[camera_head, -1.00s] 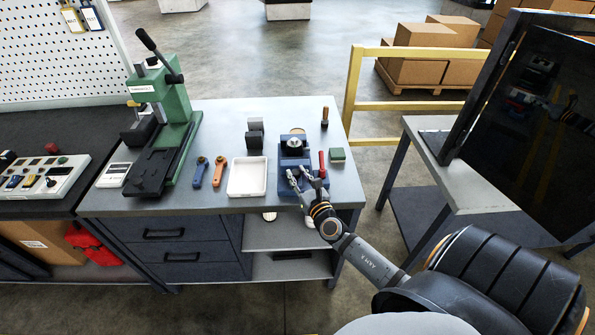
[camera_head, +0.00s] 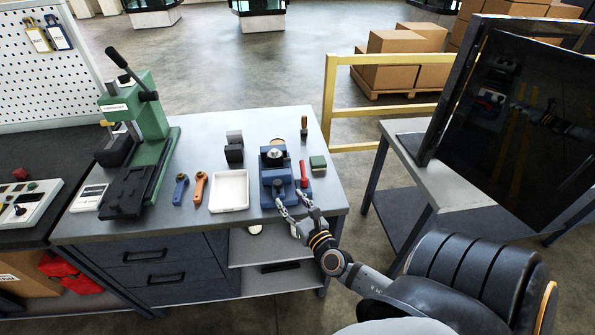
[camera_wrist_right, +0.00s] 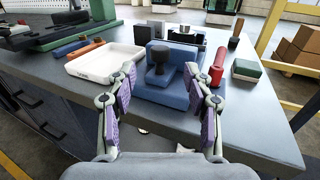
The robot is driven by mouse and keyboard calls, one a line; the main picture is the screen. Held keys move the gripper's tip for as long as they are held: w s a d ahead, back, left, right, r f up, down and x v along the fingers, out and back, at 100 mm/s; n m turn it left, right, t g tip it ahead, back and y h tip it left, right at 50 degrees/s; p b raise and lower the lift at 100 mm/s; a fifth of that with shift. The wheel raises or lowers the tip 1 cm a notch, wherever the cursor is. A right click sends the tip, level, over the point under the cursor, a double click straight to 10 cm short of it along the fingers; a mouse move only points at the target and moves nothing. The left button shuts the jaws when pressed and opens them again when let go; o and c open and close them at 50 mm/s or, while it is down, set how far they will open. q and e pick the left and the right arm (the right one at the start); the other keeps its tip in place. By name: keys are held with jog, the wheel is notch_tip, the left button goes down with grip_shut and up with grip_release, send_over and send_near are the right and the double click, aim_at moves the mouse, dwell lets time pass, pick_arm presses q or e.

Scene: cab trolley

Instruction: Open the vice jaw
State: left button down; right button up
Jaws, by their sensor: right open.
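A blue vice (camera_head: 268,189) stands near the front right of the grey workbench, a dark round knob on top. It also shows in the right wrist view (camera_wrist_right: 178,94), with a dark knob-like part (camera_wrist_right: 188,72) on its near side. A red handle (camera_head: 304,176) stands to its right and shows in the right wrist view too (camera_wrist_right: 218,66). My right gripper (camera_head: 291,204) is at the bench's front edge, just in front of the vice. It is open and empty, its fingers (camera_wrist_right: 164,92) apart on either side of the vice's near part. My left gripper is out of view.
A white tray (camera_head: 246,191), orange tool (camera_head: 200,188) and blue tool (camera_head: 180,190) lie left of the vice. A green press (camera_head: 150,120) stands further left. A green block (camera_head: 318,164) sits right.

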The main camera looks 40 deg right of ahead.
jog(key=s, duration=0.4)
jog(key=shift+s+a, duration=0.25)
jog(key=shift+a, duration=0.15)
jog(key=s+d+f+m+g+h, duration=0.1)
jog(key=s+d+f+m+g, duration=0.3)
jog(key=f, duration=0.6)
jog(key=s+d+f+m+g, duration=0.1)
jog(key=s+f+m+g, duration=0.15)
jog(key=f+m, duration=0.5)
jog(key=s+d+f+m+g+h, duration=0.1)
jog(key=s+d+f+m+g, duration=0.2)
jog(key=f, duration=0.8)
jog(key=s+a+f+m+g+y, duration=0.2)
jog(key=s+a+f+m, duration=0.4)
jog(key=s+f+m, duration=0.3)
jog(key=s+a+f+m+g+y, duration=0.2)
jog(key=s+a+f+m+g, duration=0.3)
jog(key=s+f+m, duration=0.5)
jog(key=s+a, duration=0.1)
jog(key=s, duration=0.2)
jog(key=shift+s+a+f, duration=0.2)
jog(key=shift+s, duration=0.05)
